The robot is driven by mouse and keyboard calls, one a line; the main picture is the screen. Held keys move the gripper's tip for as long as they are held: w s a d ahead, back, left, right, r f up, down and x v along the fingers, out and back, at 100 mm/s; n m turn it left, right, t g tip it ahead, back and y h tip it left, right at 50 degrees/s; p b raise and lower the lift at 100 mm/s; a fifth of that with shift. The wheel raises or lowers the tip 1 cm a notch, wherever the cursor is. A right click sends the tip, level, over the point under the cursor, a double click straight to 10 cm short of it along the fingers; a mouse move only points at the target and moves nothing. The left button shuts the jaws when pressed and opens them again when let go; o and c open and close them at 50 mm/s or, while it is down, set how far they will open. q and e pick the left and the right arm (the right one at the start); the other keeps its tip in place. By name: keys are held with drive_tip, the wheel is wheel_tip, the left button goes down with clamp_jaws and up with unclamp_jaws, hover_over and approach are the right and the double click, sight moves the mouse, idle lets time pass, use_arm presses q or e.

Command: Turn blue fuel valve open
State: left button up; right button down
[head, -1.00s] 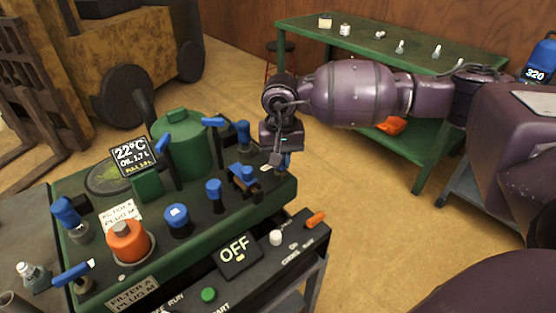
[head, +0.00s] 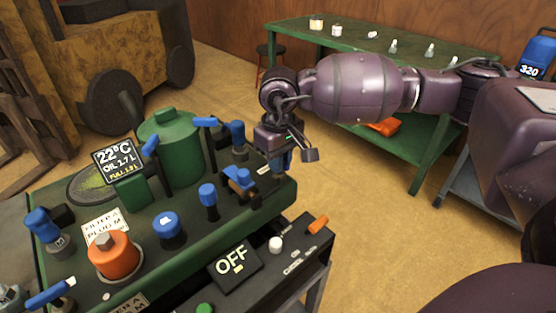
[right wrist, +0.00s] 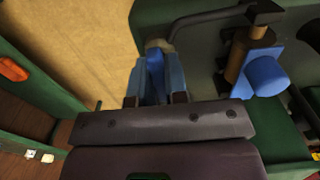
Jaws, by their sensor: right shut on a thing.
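My right gripper (head: 278,165) points down at the far right corner of the green machine (head: 268,198). In the right wrist view the same gripper (right wrist: 156,88) is shut on a blue handle (right wrist: 155,68), which stands between its two fingers. This looks like the blue fuel valve, but its body is mostly hidden in the head view, so I cannot tell how far it is turned. My left gripper is not in view.
Close by are a blue-handled fitting (head: 240,180), a blue knob (head: 208,194) and an upright blue-topped part (head: 237,132). An orange filter (head: 114,256) and an OFF display (head: 233,262) are nearer. A green bench (head: 430,160) stands behind my right arm.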

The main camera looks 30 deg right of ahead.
idle(0.4)
drive_tip(key=c, duration=1.1)
unclamp_jaws()
drive_tip(key=shift+c, duration=0.2)
wheel_tip(320, 180, up, 9)
drive_tip(key=shift+r+p, duration=0.1)
drive_tip(key=shift+p, duration=0.55)
drive_tip(key=shift+r, duration=0.8)
drive_tip(key=shift+f, duration=0.1)
